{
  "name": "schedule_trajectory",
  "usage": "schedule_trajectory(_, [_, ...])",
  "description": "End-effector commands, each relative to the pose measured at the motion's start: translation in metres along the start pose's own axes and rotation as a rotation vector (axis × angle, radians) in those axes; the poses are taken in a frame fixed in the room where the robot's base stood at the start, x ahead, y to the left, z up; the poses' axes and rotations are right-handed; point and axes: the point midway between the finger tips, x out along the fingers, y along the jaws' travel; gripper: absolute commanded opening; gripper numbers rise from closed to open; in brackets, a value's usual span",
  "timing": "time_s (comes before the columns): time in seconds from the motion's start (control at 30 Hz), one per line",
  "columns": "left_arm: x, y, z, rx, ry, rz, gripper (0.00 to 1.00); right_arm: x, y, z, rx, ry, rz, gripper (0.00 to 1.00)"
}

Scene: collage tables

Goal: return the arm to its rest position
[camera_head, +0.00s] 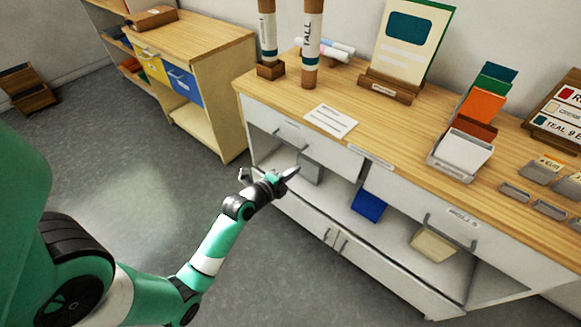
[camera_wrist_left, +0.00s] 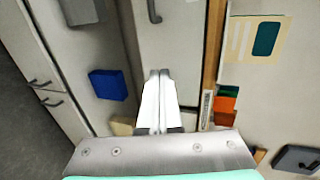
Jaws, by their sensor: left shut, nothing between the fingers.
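My left arm comes in from the left of the head view, green and white. Its gripper (camera_head: 290,173) is in front of the cabinet's left drawer and open shelf, with nothing held. In the left wrist view the two pale fingers (camera_wrist_left: 158,78) are together and empty, in front of a white drawer front (camera_wrist_left: 170,50). My right gripper is not in the head view.
The white cabinet with a wooden top (camera_head: 395,133) stands close beyond the gripper. A blue box (camera_head: 369,204) and a cream box (camera_head: 432,245) are on its shelf. Two upright tubes (camera_head: 311,45) and a card rack (camera_head: 463,155) stand on top. Grey floor (camera_head: 140,165) is clear at left.

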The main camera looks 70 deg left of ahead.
Motion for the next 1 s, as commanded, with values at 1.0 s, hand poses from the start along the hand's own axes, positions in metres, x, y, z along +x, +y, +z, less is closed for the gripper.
schedule_trajectory(1.0, [-0.028, -0.241, -0.175, 0.104, 0.328, -0.41, 0.0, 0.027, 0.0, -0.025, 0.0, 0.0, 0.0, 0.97])
